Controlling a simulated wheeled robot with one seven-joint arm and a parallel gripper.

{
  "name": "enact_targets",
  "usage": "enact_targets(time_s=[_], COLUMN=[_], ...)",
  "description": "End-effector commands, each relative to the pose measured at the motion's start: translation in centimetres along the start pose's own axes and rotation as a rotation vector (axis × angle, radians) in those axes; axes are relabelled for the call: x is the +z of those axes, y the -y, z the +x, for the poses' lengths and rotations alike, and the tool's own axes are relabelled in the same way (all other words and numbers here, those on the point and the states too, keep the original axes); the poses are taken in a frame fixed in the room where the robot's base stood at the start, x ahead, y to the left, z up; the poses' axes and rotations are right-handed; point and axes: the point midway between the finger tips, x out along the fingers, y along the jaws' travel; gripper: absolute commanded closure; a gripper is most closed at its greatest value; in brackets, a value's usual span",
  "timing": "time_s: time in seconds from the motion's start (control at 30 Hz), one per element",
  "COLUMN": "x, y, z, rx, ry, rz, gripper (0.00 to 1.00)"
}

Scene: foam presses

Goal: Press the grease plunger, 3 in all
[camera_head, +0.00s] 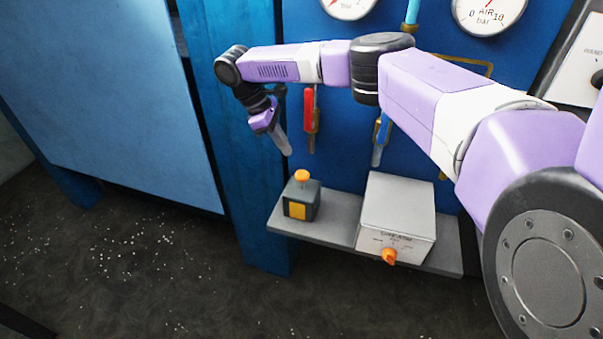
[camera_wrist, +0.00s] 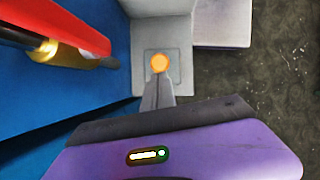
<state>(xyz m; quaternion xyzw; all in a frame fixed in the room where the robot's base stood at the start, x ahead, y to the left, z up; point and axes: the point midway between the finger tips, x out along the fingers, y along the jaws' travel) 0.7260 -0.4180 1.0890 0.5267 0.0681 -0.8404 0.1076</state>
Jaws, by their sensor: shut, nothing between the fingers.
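The grease plunger is an orange round knob (camera_head: 302,175) on top of a small dark grey box (camera_head: 300,207) with a yellow square label on its front. The box stands at the left end of the grey shelf. My gripper (camera_head: 288,153) points down, fingers shut and empty, above the knob with a visible gap in the head view. In the wrist view the orange knob (camera_wrist: 159,63) shows just beyond the closed fingertips (camera_wrist: 158,84); whether they line up exactly I cannot tell.
A light grey control box (camera_head: 397,212) with an orange rotary knob (camera_head: 389,256) stands to the right on the shelf (camera_head: 340,231). The floor left of the shelf is clear.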

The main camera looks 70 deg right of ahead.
Motion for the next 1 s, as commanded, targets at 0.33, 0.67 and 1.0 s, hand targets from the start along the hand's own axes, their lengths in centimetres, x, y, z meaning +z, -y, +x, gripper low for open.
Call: enact_targets(time_s=[0.33,0.67,1.0], x=[-0.2,-0.1,0.0], y=[-0.1,0.0,0.0], z=[3.5,6.6,7.0], rx=[0.001,0.002,0.001], ry=[0.001,-0.001,0.0], rz=[0.001,0.0,0.0], gripper=[1.0,1.0,1.0])
